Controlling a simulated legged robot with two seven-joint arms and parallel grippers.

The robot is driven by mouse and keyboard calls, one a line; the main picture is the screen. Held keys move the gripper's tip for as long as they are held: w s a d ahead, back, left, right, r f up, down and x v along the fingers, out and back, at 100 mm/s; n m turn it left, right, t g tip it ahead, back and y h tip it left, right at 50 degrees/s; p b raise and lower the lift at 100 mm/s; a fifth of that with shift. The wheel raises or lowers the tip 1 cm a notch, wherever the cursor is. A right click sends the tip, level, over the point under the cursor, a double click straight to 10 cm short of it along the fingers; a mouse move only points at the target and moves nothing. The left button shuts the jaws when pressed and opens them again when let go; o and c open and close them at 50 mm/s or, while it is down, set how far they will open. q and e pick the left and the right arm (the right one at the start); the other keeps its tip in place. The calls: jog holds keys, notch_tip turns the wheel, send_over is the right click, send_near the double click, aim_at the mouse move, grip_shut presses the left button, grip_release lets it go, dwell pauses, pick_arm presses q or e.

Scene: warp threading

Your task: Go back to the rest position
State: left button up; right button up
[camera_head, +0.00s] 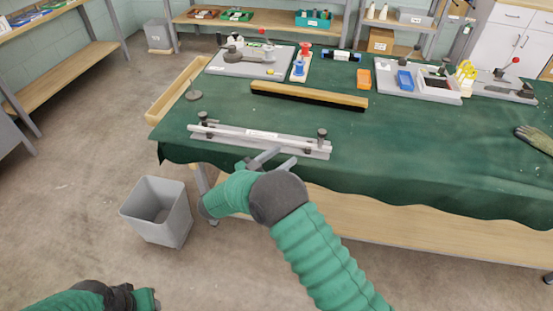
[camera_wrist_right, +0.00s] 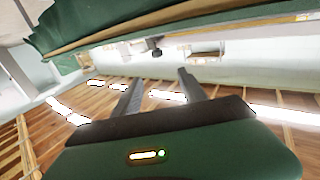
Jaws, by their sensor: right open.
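My right gripper (camera_head: 275,160) is at the front edge of the green-covered table (camera_head: 430,150), just in front of a metal rail (camera_head: 235,136) with black knobs at its ends. Its two grey fingers are apart, and the right wrist view shows nothing between them (camera_wrist_right: 158,85). I cannot tell from the head view whether the fingers touch the cloth or rail. My left arm shows only in part at the bottom left of the head view, low and away from the table; its fingers do not show.
A brush-like wooden bar (camera_head: 310,95) lies behind the rail. Fixtures, spools and small bins line the table's back. A glove (camera_head: 536,138) lies at the right. A grey bin (camera_head: 158,210) stands on the floor left of my right arm. Open floor lies at the left.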

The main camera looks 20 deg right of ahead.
jog(key=w+a+r+n+t+y, duration=0.35)
jog(key=w+n+t+y, duration=0.35)
jog(key=y, duration=0.3)
jog(key=s+f+n+g+y, duration=0.2)
jog(key=s+f+g, duration=0.2)
jog(key=s, duration=0.7)
jog(key=s+f+n+g+y, duration=0.2)
jog(key=s+f+g+y, duration=0.1)
jog(key=s, duration=0.8)
jog(key=s+f+n+g+y, duration=0.2)
jog(key=s+f+n+g, duration=0.15)
jog(key=s, duration=0.75)
pick_arm(q)
jog(key=w+d+p+v, duration=0.1)
jog(key=w+p+v, duration=0.2)
jog(key=p+v, duration=1.1)
jog(key=shift+d+r+p, duration=0.15)
jog(key=shift+r+p, duration=0.2)
jog(key=shift+r, duration=0.3)
pick_arm(e)
notch_tip(320, 180, up, 14)
jog(key=shift+d+m+g, duration=0.2)
jog(key=shift+m+g, duration=0.15)
jog(key=shift+m, duration=0.1)
